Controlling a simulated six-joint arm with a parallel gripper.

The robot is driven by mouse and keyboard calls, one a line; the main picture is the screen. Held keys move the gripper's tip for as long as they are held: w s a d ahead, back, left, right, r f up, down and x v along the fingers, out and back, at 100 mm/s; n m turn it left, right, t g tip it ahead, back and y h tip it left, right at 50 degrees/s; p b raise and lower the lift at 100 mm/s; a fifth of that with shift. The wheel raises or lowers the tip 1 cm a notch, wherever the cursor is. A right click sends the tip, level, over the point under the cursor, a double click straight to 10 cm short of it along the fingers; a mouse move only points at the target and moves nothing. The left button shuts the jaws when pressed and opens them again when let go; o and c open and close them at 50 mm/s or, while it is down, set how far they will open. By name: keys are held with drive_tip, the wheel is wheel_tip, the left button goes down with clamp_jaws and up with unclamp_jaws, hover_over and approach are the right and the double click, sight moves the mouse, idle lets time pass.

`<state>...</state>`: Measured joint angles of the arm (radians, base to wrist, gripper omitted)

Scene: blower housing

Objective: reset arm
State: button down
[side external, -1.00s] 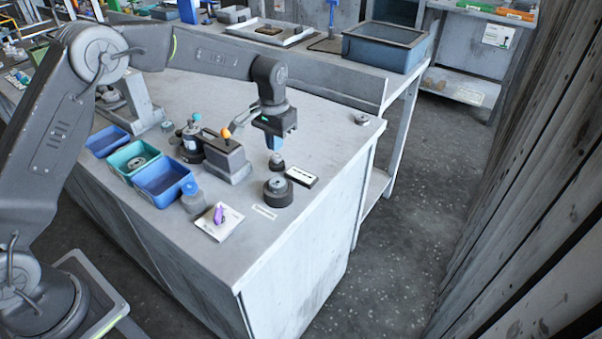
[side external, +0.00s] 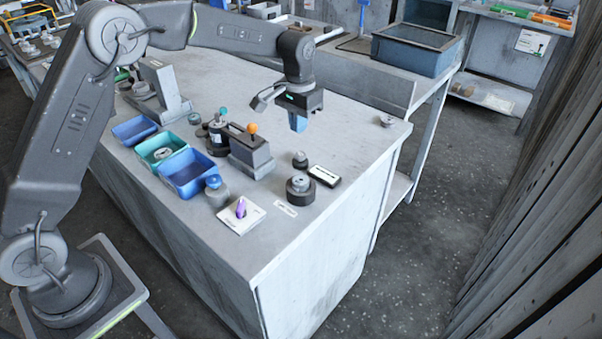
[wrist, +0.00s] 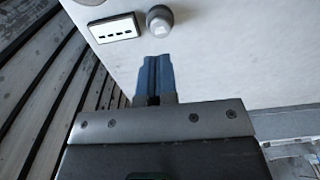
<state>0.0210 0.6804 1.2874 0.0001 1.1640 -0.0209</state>
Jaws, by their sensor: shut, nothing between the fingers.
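My gripper (side external: 298,124) is shut and empty, held above the right part of the workbench top with its blue fingers pointing down. In the wrist view its blue fingers (wrist: 154,75) lie side by side, closed together. Below it in the side view stand a small dark knob-like part (side external: 300,160) and a larger round dark housing part (side external: 300,188). The small round part (wrist: 160,19) also shows in the wrist view, apart from the fingertips. A white label plate with black marks (side external: 324,175) lies beside them, and it shows in the wrist view (wrist: 116,28).
Blue bins (side external: 188,172) and a teal bin (side external: 160,148) sit at the bench's left. An orange-knobbed fixture (side external: 252,150) stands left of my gripper. A purple item (side external: 240,207) rests on a white plate near the front edge. The bench's right side (side external: 360,130) is mostly clear.

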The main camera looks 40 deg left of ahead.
drive_tip(key=s+r+t, duration=0.3)
drive_tip(key=s+r, duration=1)
drive_tip(key=s, duration=0.3)
drive_tip(key=s+a+f+t, duration=0.1)
drive_tip(key=s+f+t, duration=0.1)
drive_tip(key=s, duration=1.4)
drive_tip(key=shift+s+t, duration=0.3)
drive_tip(key=shift+s, duration=0.05)
